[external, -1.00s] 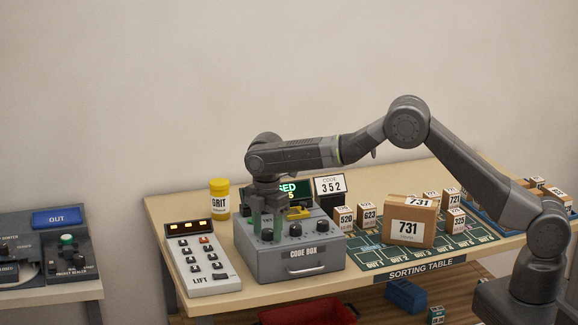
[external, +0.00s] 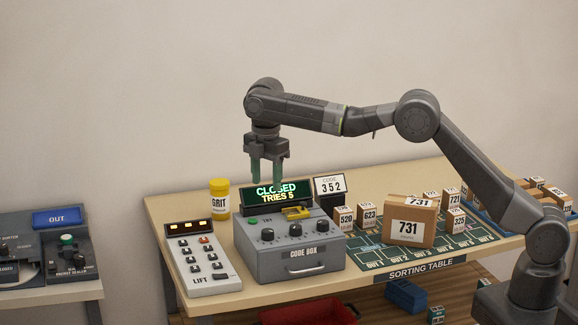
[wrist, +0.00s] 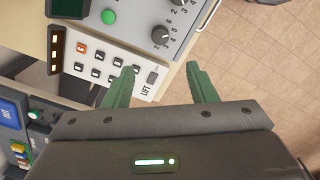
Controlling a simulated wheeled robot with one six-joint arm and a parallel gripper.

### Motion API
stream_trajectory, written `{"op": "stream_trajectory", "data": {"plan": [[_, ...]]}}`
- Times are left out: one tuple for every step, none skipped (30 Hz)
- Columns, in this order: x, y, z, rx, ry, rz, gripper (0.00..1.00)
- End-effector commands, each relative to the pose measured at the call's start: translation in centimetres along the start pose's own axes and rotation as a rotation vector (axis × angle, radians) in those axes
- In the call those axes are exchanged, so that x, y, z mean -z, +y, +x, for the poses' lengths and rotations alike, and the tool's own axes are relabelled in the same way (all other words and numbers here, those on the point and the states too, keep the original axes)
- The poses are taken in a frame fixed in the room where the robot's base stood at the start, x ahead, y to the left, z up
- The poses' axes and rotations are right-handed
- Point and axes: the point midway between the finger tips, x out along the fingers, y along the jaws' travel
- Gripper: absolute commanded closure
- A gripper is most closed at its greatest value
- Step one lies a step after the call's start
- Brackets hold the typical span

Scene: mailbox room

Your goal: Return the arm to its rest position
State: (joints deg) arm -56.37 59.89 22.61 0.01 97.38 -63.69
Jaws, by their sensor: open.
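My gripper (external: 267,172) hangs pointing down above the code box (external: 290,262), clear of it. Its two green fingers are apart with nothing between them. In the wrist view the open fingers (wrist: 160,88) show over the table's edge near the lift panel. The code box is grey, with several black dials, a green button and a yellow part on top, and a handle on its front. Its screen (external: 276,194) reads CLOSED, TRIES 5. My arm reaches in from the right, raised over the table.
The lift keypad (external: 196,260) and a yellow GRIT jar (external: 219,198) stand left of the box. Carton 731 (external: 410,232) and several small boxes stand on the sorting table at right. A red bin (external: 308,312) sits below. The air above is free.

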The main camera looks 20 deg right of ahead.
Motion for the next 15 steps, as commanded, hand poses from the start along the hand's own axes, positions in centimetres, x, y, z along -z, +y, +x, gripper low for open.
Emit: {"op": "stream_trajectory", "data": {"plan": [[0.0, 0.0, -0.1, 0.0, 0.0, 0.0, 0.48], [0.0, 0.0, -0.1, 0.0, 0.0, 0.0, 0.48], [0.0, 0.0, 0.0, 0.0, 0.0, 0.0, 0.48], [0.0, 0.0, 0.0, 0.0, 0.0, 0.0, 0.48], [0.0, 0.0, 0.0, 0.0, 0.0, 0.0, 0.48], [0.0, 0.0, 0.0, 0.0, 0.0, 0.0, 0.48], [0.0, 0.0, 0.0, 0.0, 0.0, 0.0, 0.48], [0.0, 0.0, 0.0, 0.0, 0.0, 0.0, 0.48], [0.0, 0.0, 0.1, 0.0, 0.0, 0.0, 0.48], [0.0, 0.0, 0.2, 0.0, 0.0, 0.0, 0.48], [0.0, 0.0, 0.4, 0.0, 0.0, 0.0, 0.48], [0.0, 0.0, 0.7, 0.001, 0.0, 0.0, 0.48], [0.0, 0.0, 1.0, 0.002, -0.001, 0.0, 0.48], [0.0, 0.0, 1.3, 0.002, -0.001, 0.0, 0.48], [0.0, 0.0, 1.9, 0.003, -0.001, 0.0, 0.48]]}}
